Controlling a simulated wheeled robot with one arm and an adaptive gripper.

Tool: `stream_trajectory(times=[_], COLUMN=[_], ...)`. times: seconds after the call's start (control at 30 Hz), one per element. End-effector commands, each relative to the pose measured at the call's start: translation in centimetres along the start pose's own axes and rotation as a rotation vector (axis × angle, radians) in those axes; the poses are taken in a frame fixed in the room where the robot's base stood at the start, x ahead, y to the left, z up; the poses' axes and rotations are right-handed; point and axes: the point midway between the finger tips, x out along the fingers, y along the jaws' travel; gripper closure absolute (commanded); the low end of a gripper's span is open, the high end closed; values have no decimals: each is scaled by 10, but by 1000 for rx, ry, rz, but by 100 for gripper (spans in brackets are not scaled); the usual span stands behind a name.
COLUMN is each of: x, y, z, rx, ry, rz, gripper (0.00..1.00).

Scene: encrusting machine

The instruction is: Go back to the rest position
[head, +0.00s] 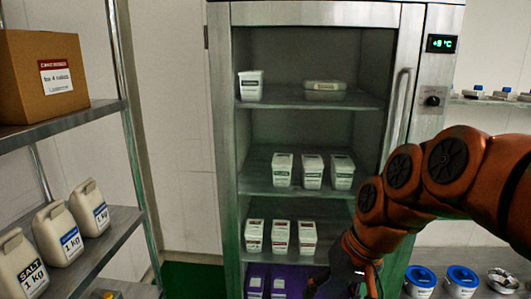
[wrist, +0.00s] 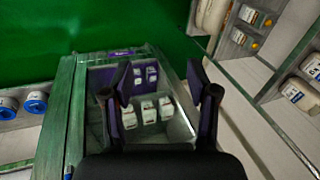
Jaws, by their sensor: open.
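My gripper (wrist: 162,92) is open in the wrist view, its two fingers spread with nothing between them. In the head view my gripper (head: 345,285) hangs at the bottom, in front of the lower part of a steel fridge (head: 222,150). My orange arm reaches in from the right and hides part of the fridge's lower right side. White tubs (head: 281,237) stand on the lower shelf, and they also show beyond the fingers in the wrist view (wrist: 148,112). The fingers look apart from the tubs.
A metal rack (head: 125,215) at left holds a cardboard box (head: 40,75) and several white jugs (head: 58,232). Blue-lidded containers (head: 461,280) stand at lower right. More tubs (head: 312,172) stand on the fridge's middle shelf. Green floor (head: 185,280) shows between rack and fridge.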

Motion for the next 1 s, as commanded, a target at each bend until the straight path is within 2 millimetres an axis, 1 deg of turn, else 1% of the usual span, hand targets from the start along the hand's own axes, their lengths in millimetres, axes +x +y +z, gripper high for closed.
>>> stream_trajectory(times=[0.03,0.2,0.3,0.4,0.5,0.63,1.0], x=[6,26,35,42,46,47,47], y=[7,39,58,73,83,90,90], z=[22,90,127,157,177,189,189], rx=[-1,7,17,27,36,40,40], ry=[-28,-119,-170,-209,-238,-252,-253], rz=[37,158,221,270,300,319,320], gripper=[41,41,41,41,41,41,41])
